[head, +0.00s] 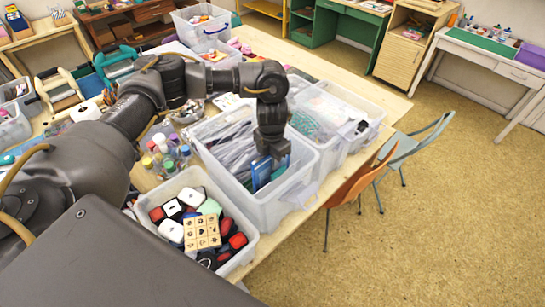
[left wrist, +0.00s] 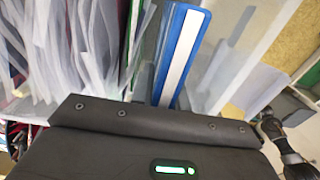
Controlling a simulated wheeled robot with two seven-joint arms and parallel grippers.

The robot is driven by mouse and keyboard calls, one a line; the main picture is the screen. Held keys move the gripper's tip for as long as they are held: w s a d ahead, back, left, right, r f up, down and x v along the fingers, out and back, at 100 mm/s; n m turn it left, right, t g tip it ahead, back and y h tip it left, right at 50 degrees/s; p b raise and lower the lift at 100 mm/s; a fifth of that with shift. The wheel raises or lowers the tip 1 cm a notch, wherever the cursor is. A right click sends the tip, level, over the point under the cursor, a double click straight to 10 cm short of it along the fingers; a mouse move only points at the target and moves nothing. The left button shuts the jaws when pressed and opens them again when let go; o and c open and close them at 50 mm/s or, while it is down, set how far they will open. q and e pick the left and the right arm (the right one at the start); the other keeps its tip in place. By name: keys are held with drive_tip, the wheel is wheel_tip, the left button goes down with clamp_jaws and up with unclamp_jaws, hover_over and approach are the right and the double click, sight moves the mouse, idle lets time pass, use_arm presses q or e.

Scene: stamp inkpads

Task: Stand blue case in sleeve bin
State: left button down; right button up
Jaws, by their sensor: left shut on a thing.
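The blue case (head: 262,173) is upright inside the clear sleeve bin (head: 291,190), near its front right end. My left gripper (head: 274,155) is above that end, pointing down and shut on the case's upper part. In the left wrist view the blue case (left wrist: 182,52), with a white strip along it, stands between the pale plastic sleeves (left wrist: 85,50) and the translucent bin wall (left wrist: 235,65). The case's lower edge is hidden, so I cannot tell whether it touches the bin floor.
A clear bin of stamp pads (head: 250,238) stands in front. Another clear bin (head: 365,118) stands behind to the right. Small bottles (head: 168,158) stand left of the sleeve bin. Orange (head: 358,183) and grey-green (head: 415,150) chairs stand at the table's right edge.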

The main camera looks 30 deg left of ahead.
use_arm(q)
drive_tip(key=shift+f+b, duration=1.5)
drive_tip(key=shift+f, duration=0.75)
drive_tip(key=c, duration=1.3)
unclamp_jaws()
drive_tip(key=shift+r, duration=0.1)
wheel_tip(320, 180, up, 11)
drive_tip(key=shift+f+b, duration=0.15)
drive_tip(key=shift+b, duration=0.7)
